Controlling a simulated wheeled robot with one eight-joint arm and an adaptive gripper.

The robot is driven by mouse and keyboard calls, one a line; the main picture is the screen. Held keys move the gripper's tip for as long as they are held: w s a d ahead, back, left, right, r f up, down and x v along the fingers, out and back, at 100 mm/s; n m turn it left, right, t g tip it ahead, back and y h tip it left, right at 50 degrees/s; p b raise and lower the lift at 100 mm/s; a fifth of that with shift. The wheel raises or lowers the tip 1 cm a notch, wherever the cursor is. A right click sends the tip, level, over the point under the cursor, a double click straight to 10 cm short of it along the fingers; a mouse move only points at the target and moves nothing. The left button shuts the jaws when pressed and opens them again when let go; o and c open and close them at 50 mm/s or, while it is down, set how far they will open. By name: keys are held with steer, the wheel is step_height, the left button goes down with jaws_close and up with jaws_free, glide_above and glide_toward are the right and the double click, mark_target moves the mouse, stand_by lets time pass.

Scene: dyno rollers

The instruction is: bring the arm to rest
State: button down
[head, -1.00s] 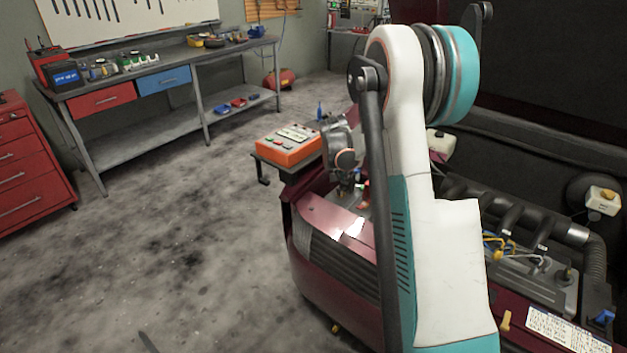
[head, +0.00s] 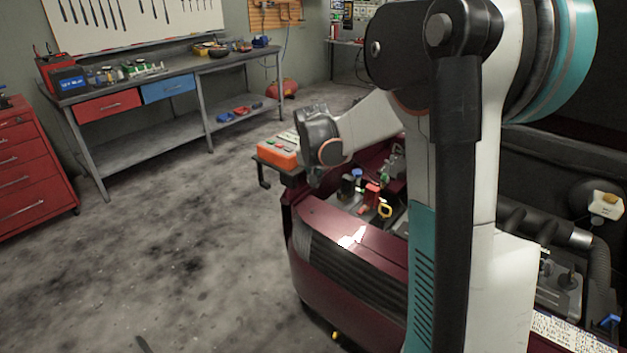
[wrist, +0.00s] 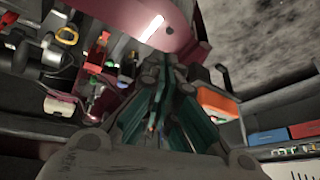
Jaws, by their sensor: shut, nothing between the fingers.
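My arm rises large on the right of the head view, with its white and teal links in front of the engine bay. Its forearm reaches left to a grey wrist above the front corner of the maroon car (head: 350,255). My gripper (wrist: 163,68) shows in the wrist view with its dark and teal fingers together and nothing held. The car's maroon front (wrist: 150,15) lies beyond the fingers there. In the head view the fingers cannot be made out. The wrist partly covers an orange box with buttons (head: 277,155), which also shows right of the fingers in the wrist view (wrist: 217,103).
A workbench (head: 190,62) with red and blue drawers stands at the back left. A red drawer cabinet (head: 30,165) stands at the left edge. A red fluid part and a yellow ring (head: 384,210) show in the engine bay. The concrete floor (head: 180,250) is open.

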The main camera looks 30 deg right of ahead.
steer(key=shift+s+a+r, duration=0.2)
steer(key=shift+a, duration=0.15)
stand_by(0.4)
